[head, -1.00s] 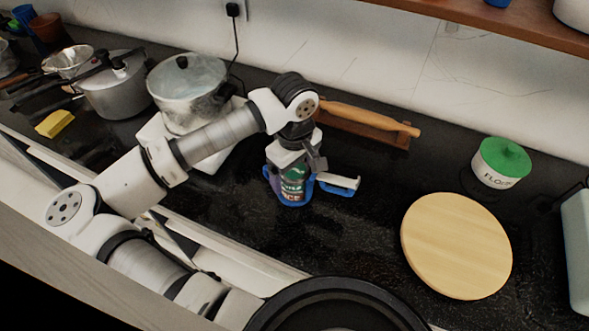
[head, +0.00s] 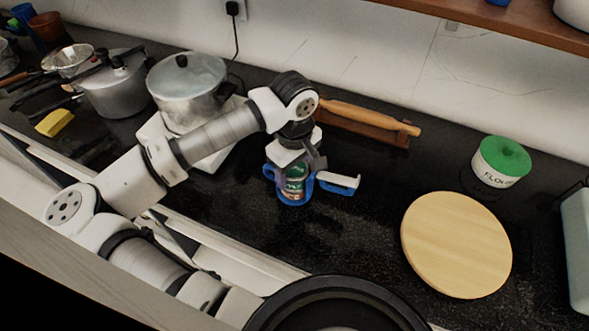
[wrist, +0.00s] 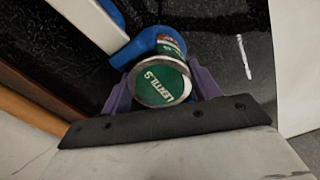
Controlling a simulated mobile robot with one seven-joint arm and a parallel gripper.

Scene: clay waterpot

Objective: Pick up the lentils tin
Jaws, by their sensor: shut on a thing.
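The lentils tin (head: 293,186) is a small can with a dark green label, upright over the counter in the head view. In the wrist view its green lid (wrist: 161,82) reads "LENTILS" and faces the camera. My gripper (head: 290,184) points down and is shut on the tin; in the wrist view its purple fingers (wrist: 163,90) sit on either side of it. A blue thing with a pale handle (head: 338,183) shows right beside the tin; the head view does not make clear whether it touches it. Whether the tin's base touches the counter is hard to tell.
A rolling pin (head: 370,118) on a wooden stand lies behind my gripper. A steel pot (head: 188,92) stands left. A round wooden board (head: 456,246) and a green-lidded flour jar (head: 501,162) are right. A black pan (head: 300,308) is in front.

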